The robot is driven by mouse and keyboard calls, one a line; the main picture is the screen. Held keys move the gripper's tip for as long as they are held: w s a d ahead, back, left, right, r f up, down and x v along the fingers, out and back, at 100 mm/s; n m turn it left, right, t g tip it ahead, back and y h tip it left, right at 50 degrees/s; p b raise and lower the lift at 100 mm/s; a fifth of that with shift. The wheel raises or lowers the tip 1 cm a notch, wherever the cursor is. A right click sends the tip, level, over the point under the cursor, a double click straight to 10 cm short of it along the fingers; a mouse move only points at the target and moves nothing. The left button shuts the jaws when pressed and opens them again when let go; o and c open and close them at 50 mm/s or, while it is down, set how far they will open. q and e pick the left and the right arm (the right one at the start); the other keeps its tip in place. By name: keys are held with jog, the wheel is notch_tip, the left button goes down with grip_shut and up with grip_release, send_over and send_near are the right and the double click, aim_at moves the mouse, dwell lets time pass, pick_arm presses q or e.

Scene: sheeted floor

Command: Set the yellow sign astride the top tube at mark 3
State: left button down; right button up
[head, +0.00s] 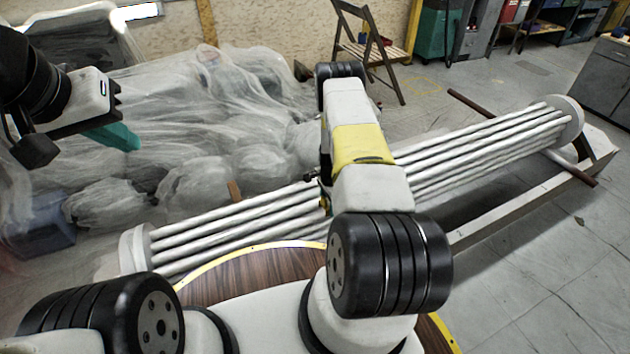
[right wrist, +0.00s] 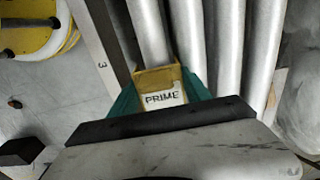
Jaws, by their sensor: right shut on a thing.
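The yellow sign (right wrist: 158,92) has a pale face that reads PRIME. In the right wrist view my right gripper (right wrist: 158,98) is shut on it, with a teal finger on each side. One white tube (right wrist: 150,35) of the tube bundle (head: 475,150) runs up to the sign's far edge; I cannot tell whether the sign touches it. A mark 3 (right wrist: 102,64) shows on a pale strip left of that tube. In the head view my right forearm hides the sign and the bundle's middle. My left gripper (head: 114,136) hangs at upper left, away from the bundle; its jaw gap is unclear.
The bundle has round end plates, one at right (head: 568,117). A long pale beam (head: 515,210) lies in front of its right half. Plastic-sheeted goods (head: 210,110) crowd behind at left. A folding chair (head: 368,50) stands behind. The floor at lower right is clear.

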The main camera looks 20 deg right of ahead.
jog(key=shift+r, duration=3.15)
jog(key=shift+a+r, duration=0.2)
jog(key=shift+r, duration=0.15)
jog(key=s+a+r+n, duration=0.3)
jog(key=a+r+n, duration=0.1)
jog(key=r, duration=0.4)
jog(key=s+a+r+n, duration=0.3)
jog(key=a+r+n, duration=0.1)
jog(key=r+n, duration=0.3)
jog(key=s+a+r+n, duration=0.3)
jog(key=a+r+n, duration=0.2)
jog(key=r, duration=0.6)
jog(key=shift+s, duration=0.15)
jog(key=shift+a+f, duration=0.1)
